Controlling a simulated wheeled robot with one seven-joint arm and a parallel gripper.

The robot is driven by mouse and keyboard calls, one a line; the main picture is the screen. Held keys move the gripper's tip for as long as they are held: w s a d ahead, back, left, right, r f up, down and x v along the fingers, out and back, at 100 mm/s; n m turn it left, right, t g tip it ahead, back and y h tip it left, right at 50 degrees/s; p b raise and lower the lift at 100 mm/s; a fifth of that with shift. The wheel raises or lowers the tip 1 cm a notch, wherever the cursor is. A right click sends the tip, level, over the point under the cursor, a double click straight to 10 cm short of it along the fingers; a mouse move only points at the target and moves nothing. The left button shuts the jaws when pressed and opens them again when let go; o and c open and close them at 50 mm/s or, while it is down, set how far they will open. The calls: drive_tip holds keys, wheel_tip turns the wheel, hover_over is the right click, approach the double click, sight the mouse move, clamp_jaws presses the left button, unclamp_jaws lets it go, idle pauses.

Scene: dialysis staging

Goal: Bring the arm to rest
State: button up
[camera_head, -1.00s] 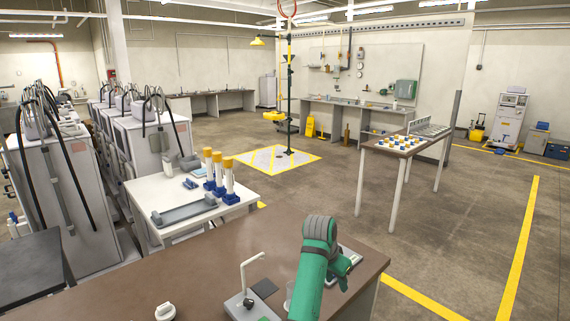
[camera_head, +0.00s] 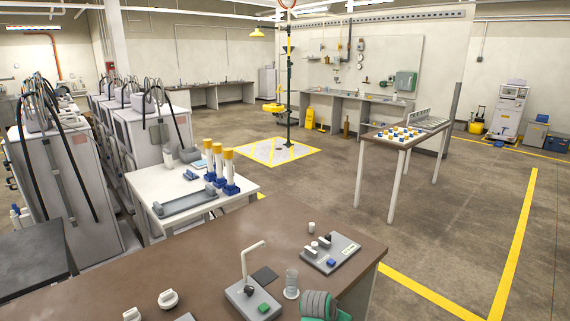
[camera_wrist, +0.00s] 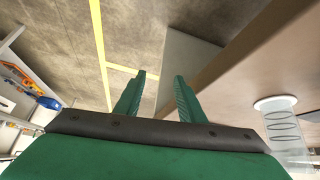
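My gripper (camera_wrist: 158,92) shows in the wrist view as two green fingers, clearly apart with nothing between them. Bare floor and a grey panel lie beyond the fingertips. The brown bench (camera_wrist: 255,75) fills the right of the wrist view, beside the gripper. In the head view only a grey joint and a bit of green of my arm show at the bottom edge, by the front of the brown bench (camera_head: 200,262). The gripper itself is not visible there.
Near my arm on the bench are a clear ribbed cylinder (camera_head: 291,284), a grey stand (camera_head: 252,297), a grey tray (camera_head: 331,254) with small items and a small white cup (camera_head: 311,228). White knobbed pieces (camera_head: 168,299) lie at left. The floor (camera_head: 450,230) at right is clear.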

drive_tip(key=s+a+f+n+t, duration=0.2)
drive_tip(key=s+a+f, duration=0.1)
drive_tip(key=s+f, duration=0.55)
drive_tip(key=s+a+f+n+t, duration=0.2)
drive_tip(key=s+f, duration=0.4)
drive_tip(key=s, duration=0.5)
drive_tip(key=s+a+r+n+t+y, duration=0.1)
drive_tip(key=s+a, duration=0.2)
drive_tip(key=s, duration=0.4)
drive_tip(key=s+a+r+n+t+y, duration=0.1)
drive_tip(key=s+a+t+y, duration=0.15)
drive_tip(key=s, duration=0.55)
drive_tip(key=s+a+r+t, duration=0.1)
drive_tip(key=s+a+r, duration=0.2)
drive_tip(key=s+r, duration=0.6)
drive_tip(key=s+a+r+n+t+y, duration=0.1)
drive_tip(key=s+a+r, duration=0.3)
drive_tip(key=s+r, duration=0.5)
drive_tip(key=shift+s+r+t, duration=0.25)
drive_tip(key=shift+s+t, duration=0.1)
drive_tip(key=shift+s, duration=0.15)
